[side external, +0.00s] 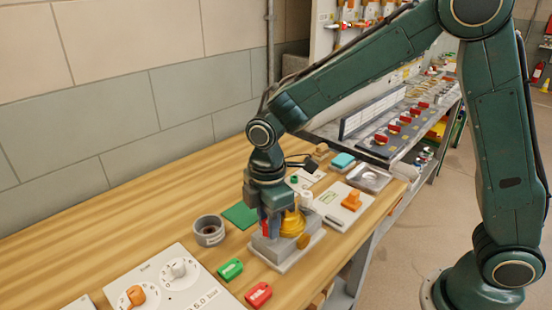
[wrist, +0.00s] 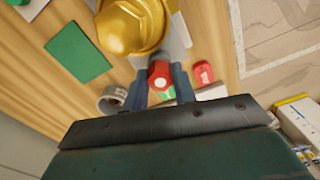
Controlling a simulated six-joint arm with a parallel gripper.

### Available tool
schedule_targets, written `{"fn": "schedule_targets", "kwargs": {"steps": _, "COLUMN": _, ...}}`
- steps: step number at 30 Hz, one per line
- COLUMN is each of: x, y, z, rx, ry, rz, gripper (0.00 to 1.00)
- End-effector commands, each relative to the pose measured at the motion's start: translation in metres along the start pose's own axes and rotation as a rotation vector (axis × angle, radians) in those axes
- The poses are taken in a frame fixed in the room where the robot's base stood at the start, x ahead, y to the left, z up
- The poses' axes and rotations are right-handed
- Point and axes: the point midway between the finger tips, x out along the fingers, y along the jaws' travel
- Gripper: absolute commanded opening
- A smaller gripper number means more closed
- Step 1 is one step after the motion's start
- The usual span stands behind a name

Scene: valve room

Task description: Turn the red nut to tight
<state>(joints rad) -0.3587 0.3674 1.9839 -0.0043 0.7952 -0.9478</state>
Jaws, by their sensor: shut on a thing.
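A yellow brass body (wrist: 133,25) is beside the nut on that block. The fingers hide part of the nut, and I cannot read any tight mark.
A grey round cup (side external: 209,231), a green mat (side external: 241,214), a green tag (side external: 230,269) and a red tag (side external: 258,294) lie close by. A white dial panel (side external: 170,280) is at the front left. Bare wood (side external: 110,237) stretches left.

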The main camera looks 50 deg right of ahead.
Motion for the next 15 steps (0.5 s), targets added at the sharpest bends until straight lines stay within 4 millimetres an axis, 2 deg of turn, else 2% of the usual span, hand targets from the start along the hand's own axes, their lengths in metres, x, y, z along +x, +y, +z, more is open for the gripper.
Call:
{"fn": "schedule_targets", "kwargs": {"steps": 8, "x": -0.0006, "y": -0.0003, "z": -0.0002, "rx": 0.105, "ry": 0.001, "rz": -0.002, "gripper": 0.04}}
{"fn": "schedule_targets", "kwargs": {"steps": 15, "x": -0.0008, "y": -0.0002, "z": -0.0002, "rx": 0.284, "ry": 0.002, "rz": -0.001, "gripper": 0.04}}
